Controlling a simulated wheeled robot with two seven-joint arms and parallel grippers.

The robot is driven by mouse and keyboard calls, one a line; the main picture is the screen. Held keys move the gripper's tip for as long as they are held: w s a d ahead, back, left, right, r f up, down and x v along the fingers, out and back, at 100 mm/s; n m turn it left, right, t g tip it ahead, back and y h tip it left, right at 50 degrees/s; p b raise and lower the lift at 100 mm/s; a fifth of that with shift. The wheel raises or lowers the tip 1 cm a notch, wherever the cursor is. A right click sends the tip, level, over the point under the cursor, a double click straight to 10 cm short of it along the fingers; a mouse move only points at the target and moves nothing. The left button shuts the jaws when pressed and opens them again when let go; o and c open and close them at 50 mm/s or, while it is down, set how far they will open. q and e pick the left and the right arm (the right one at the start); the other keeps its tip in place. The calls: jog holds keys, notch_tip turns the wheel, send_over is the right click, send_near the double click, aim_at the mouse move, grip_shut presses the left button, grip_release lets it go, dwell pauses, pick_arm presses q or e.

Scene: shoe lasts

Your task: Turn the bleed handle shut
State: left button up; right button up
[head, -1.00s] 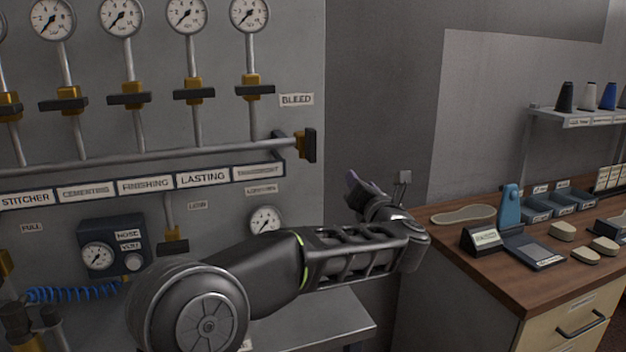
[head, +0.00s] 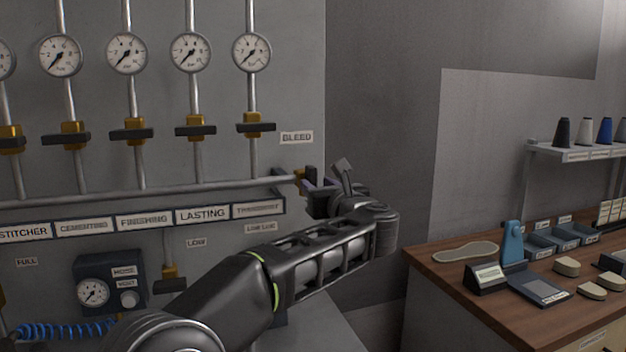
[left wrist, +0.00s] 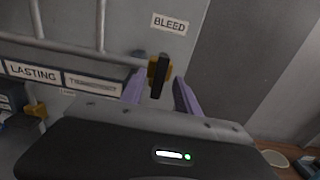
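The bleed valve's black handle (head: 311,177) sits upright on a brass body at the right end of the horizontal pipe, below the BLEED label (head: 296,137). In the left wrist view the handle (left wrist: 160,76) stands upright in front of its brass body. My left gripper (head: 326,180) is at the handle, reaching in from the right. In the left wrist view its two purple fingers (left wrist: 159,84) are apart, one on each side of the handle, with gaps visible. Contact cannot be told. My right gripper is not in view.
Several gauges and brass valves with black handles line the panel (head: 230,90) to the left. A wooden bench (head: 440,258) with a blue stand and trays is at the right.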

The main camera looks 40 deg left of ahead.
aim_at(314, 183)
pick_arm(q)
jog(key=shift+p+x, duration=0.35)
jog(key=shift+x, duration=1.45)
grip_shut()
